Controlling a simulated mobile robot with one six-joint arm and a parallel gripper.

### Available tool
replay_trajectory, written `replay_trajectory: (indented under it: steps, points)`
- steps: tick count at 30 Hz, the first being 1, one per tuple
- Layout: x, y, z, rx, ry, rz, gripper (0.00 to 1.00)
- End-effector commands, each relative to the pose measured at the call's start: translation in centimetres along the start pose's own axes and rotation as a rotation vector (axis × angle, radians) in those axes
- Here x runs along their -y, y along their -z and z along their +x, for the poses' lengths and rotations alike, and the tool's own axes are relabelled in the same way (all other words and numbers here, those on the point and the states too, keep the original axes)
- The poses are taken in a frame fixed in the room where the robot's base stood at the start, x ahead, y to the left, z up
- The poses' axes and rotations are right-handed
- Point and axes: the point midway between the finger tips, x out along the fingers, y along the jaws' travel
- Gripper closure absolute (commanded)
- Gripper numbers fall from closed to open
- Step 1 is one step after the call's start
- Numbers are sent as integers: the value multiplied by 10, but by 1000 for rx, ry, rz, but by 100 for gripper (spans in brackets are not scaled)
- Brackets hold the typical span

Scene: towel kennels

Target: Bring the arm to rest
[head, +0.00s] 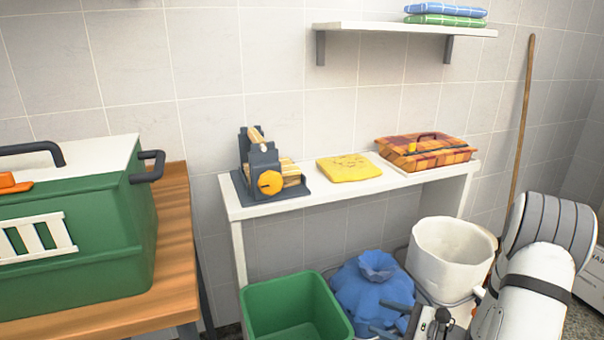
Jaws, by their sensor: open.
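My arm (535,270) is at the lower right, with a white and grey link bending down toward the bottom edge. My gripper (395,318) shows at the bottom, its dark fingers spread apart and empty. In the picture it overlaps the front of a blue tied sack (368,285). I cannot tell whether it touches the sack.
A white shelf table (300,207) holds a dark device with a yellow knob (270,182), a folded yellow cloth (349,167) and a plaid case (425,151). Below stand a green bin (296,308) and a white bin (452,250). A green kennel (75,235) is left, a broom handle (521,130) right.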

Motion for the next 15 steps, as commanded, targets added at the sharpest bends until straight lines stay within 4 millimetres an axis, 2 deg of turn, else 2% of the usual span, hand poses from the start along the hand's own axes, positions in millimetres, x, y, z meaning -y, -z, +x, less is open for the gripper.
replay_trajectory:
  steps: [1,3,8,15]
  points:
    - [-6,-42,7,-14,-97,-62,42]
    - [-22,-78,13,-40,-227,-140,42]
    - [-58,-150,16,-115,-510,-337,42]
    - [-100,-236,-7,-263,-881,-687,42]
